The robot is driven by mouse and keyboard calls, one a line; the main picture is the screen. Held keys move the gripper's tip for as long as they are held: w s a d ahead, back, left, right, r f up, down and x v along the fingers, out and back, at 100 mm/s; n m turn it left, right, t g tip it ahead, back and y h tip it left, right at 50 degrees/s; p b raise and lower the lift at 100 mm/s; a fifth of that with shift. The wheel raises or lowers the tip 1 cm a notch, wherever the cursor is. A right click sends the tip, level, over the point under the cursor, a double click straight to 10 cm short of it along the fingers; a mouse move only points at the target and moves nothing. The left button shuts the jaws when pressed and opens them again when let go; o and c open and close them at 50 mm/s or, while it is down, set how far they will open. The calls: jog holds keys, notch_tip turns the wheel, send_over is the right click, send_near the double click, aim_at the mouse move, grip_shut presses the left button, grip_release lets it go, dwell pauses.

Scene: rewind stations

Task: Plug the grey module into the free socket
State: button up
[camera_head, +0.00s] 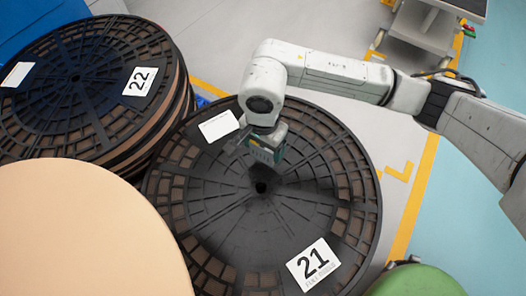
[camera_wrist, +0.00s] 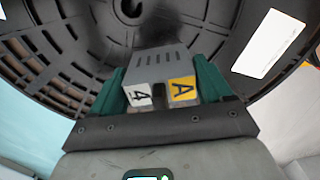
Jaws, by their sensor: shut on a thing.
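My gripper (camera_head: 266,152) hangs over the large black reel marked 21 in the head view. In the wrist view my gripper (camera_wrist: 163,84) has its two green fingers shut on the grey module (camera_wrist: 165,62), one on each side. The module is a grey box with slots in its top and a white label "4" and a yellow label "A" on its near face. In the head view I cannot make out the module clearly at the gripper. No socket shows in either view.
The reel marked 21 (camera_head: 225,225) has a dark centre hole and a blank white label. A stack of reels marked 22 (camera_head: 75,78) stands at the left. A plain beige disc (camera_head: 85,235) is at lower left, a green rounded thing (camera_head: 418,282) at lower right. Floor shows at right.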

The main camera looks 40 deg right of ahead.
aim_at(263, 152)
jog(key=shift+f+b, duration=0.4)
jog(key=shift+f, duration=1.1)
jog(key=shift+f, duration=0.1)
jog(key=shift+f, duration=0.15)
jog(key=o, duration=1.1)
jog(key=shift+r, duration=0.2)
